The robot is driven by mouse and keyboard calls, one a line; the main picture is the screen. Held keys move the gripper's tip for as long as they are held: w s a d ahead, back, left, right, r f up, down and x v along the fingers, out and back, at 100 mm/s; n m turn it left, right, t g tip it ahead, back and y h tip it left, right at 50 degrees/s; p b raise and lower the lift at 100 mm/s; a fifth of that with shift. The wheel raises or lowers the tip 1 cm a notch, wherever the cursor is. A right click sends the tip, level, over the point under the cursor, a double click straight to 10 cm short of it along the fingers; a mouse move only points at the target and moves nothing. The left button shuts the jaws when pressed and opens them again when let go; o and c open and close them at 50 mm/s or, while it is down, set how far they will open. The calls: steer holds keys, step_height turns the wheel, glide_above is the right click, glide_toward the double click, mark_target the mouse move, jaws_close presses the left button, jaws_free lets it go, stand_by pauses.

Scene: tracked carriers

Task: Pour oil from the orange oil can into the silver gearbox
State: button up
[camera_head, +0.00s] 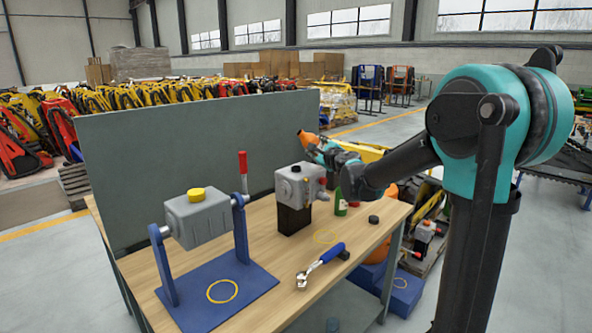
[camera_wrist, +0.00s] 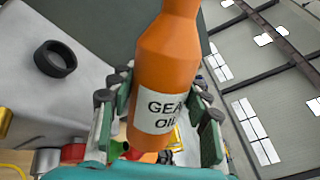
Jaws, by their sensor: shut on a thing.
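My gripper (camera_head: 322,149) is shut on the orange oil can (camera_head: 308,138), beside and above the gearbox on the black block. The wrist view shows the can (camera_wrist: 167,70) between both fingers, with a white "GEAR OIL" label; its top end is cut off. In the head view the can leans up and to the left. The silver-grey gearbox (camera_head: 293,178) stands on a black block on the table. In the wrist view its grey surface (camera_wrist: 85,95) lies left of the can, with a black ring-like opening (camera_wrist: 54,59). I see no oil flowing.
A second grey gearbox (camera_head: 203,222) with a yellow cap hangs on a blue stand (camera_head: 205,312) with a red-handled lever (camera_head: 243,163). A green bottle (camera_head: 341,204), black cap (camera_head: 373,219) and blue-handled wrench (camera_head: 320,265) are on the wooden table (camera_head: 283,290). A grey panel (camera_head: 130,160) stands behind.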

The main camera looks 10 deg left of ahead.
steer(key=shift+w+d+f+n+p, duration=0.15)
steer(key=shift+d+f+n, duration=0.1)
steer(key=shift+n, duration=0.35)
steer(key=shift+w+d+f+n+p, duration=0.1)
steer(key=shift+d+f+n+p, duration=0.1)
steer(key=shift+n, duration=0.4)
stand_by(1.4)
steer(key=shift+d+f+n+p, duration=0.1)
steer(key=shift+f+n+p, duration=0.35)
steer(key=shift+n, duration=0.55)
stand_by(1.1)
steer(key=shift+r+n, duration=0.2)
steer(key=shift+n, duration=0.5)
stand_by(2.6)
